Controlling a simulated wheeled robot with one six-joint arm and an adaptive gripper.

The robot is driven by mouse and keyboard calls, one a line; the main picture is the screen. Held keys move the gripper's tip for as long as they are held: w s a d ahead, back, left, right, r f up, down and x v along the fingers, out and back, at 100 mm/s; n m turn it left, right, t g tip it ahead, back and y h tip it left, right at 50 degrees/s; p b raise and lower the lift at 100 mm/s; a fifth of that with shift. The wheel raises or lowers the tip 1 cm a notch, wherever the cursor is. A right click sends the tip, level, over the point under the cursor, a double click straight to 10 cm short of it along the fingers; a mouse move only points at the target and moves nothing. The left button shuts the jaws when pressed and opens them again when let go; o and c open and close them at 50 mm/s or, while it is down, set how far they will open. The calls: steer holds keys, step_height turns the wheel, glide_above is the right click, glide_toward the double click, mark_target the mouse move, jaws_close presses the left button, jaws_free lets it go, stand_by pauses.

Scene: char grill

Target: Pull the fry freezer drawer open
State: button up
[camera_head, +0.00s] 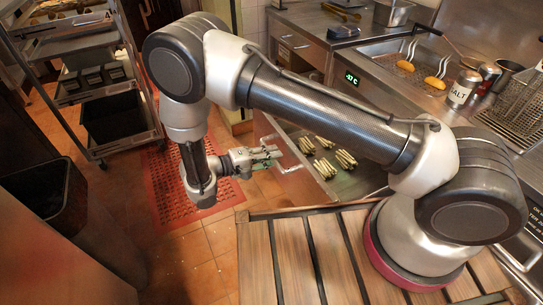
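The fry freezer drawer (296,186) is pulled out from under the steel counter, and its inside shows from above. Several bundles of fries (325,168) lie on its floor. My gripper (274,154) is at the left, front side of the drawer, by its front edge. The fingers are small in this view, and I cannot tell whether they are open, shut or touching the handle. My forearm passes above the drawer and hides part of its right side and the counter front.
A green temperature display (352,79) sits on the counter front. Fryer baskets, a salt can (463,89) and a wire basket stand on the counter. A tray rack (100,150) stands left, a dark bin (45,195) lower left. A red mat (172,190) lies on the open floor.

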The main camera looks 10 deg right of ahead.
steer(key=shift+o, duration=0.9)
steer(key=v, duration=1.2)
